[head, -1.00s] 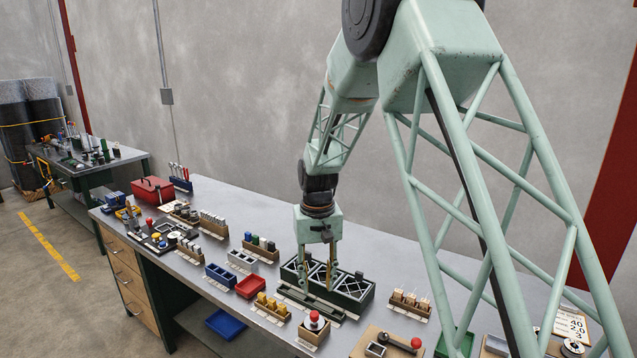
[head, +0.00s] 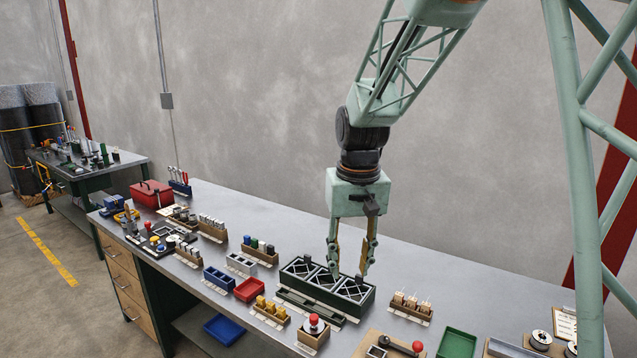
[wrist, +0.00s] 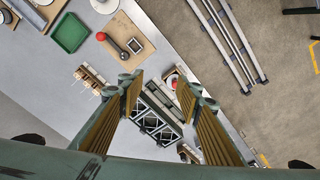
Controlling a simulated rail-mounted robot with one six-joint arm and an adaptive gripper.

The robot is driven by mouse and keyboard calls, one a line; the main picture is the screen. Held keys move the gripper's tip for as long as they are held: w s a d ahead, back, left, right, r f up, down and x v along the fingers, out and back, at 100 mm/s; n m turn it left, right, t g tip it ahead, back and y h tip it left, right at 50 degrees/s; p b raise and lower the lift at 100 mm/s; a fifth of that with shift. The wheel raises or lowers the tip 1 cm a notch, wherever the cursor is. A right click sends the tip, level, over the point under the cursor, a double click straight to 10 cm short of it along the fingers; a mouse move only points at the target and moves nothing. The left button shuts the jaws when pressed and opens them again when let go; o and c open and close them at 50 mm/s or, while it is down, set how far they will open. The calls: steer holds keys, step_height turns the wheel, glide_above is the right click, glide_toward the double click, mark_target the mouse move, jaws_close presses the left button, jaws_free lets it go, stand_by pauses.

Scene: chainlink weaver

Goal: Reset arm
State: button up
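My gripper (head: 350,262) hangs from my arm, pointing down above the right part of a dark green rack with several compartments (head: 300,285) on the grey workbench. Its two fingers are spread apart with nothing between them. In the wrist view, my gripper (wrist: 160,82) also shows both ribbed fingers apart, and the rack (wrist: 155,128) lies below between them.
A red-knobbed block (head: 314,328), a tan board with a red-ended handle (head: 380,345) and a green tray (head: 457,343) lie along the front right. Small wooden holders (head: 411,306) stand right of the rack. The bench's back strip (head: 450,277) is clear.

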steer(key=s+d+r+b, duration=0.1)
steer(key=s+d+r, duration=0.2)
steer(key=s, duration=0.3)
steer(key=s+d+r+t+b, duration=0.1)
steer(key=s+d+r, duration=0.2)
steer(key=s, duration=0.4)
steer(key=s+d+r+b, duration=0.1)
steer(key=s+d+r, duration=0.25)
steer(key=s, duration=0.25)
steer(key=s+d+f+t+b, duration=0.1)
steer(key=s+d, duration=0.1)
steer(key=s, duration=0.8)
steer(key=s+d+f+m+b, duration=0.1)
steer(key=s+d, duration=0.1)
steer(key=s, duration=0.9)
steer(key=shift+m+t, duration=0.3)
steer(key=shift+t, duration=0.1)
steer(key=shift+a, duration=0.1)
stand_by(0.4)
